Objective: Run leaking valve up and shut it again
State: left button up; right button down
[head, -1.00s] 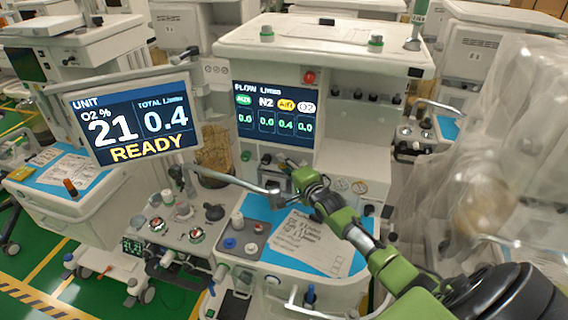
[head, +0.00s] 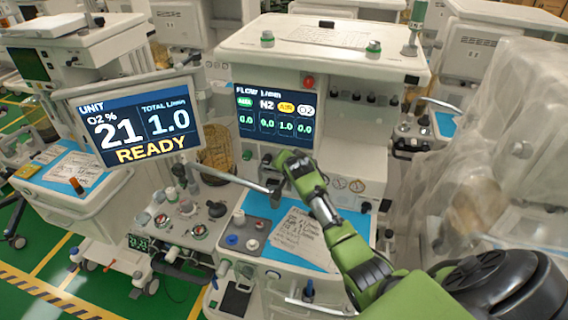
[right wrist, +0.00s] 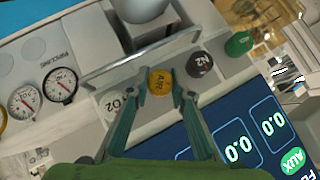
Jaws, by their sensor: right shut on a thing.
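The yellow AIR knob (right wrist: 159,81) sits in a row of flow valves on the cart's front. My right gripper (right wrist: 161,94) is shut on it, one finger on each side; in the head view the gripper (head: 288,163) hides the knobs. The white O2 knob (right wrist: 111,106), the black N2 knob (right wrist: 199,64) and the green AUX knob (right wrist: 238,43) stand beside it. The flow screen (head: 275,115) reads 1.0 under the yellow AIR label and 0.0 under the others. The unit monitor (head: 136,120) shows O2 21 %, total 1.0, READY. My left gripper is not in view.
A metal bar (right wrist: 140,57) runs close in front of the knobs. Round gauges (right wrist: 60,84) lie beside the row. Below is a blue work surface (head: 320,256) with a written sheet (head: 300,238). A plastic-draped unit (head: 480,150) stands at the right.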

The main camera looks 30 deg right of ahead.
jog(key=shift+w+a+n+g+h, duration=0.15)
jog(key=shift+n+g+h, duration=0.5)
jog(key=shift+g, duration=0.35)
jog(key=shift+f+n+g+h+b, duration=0.1)
jog(key=shift+n+g+h+b, duration=0.5)
jog(key=shift+g, duration=0.2)
jog(key=shift+f+n+g+h+b, duration=0.1)
jog(key=shift+n+g+h+b, duration=0.6)
jog(key=shift+g+b, duration=0.3)
jog(key=shift+n+g+h+b, duration=0.3)
jog(key=shift+h+b, duration=0.35)
jog(key=shift+b, duration=0.2)
jog(key=c, duration=2)
grip_release()
jog(key=shift+c, duration=0.2)
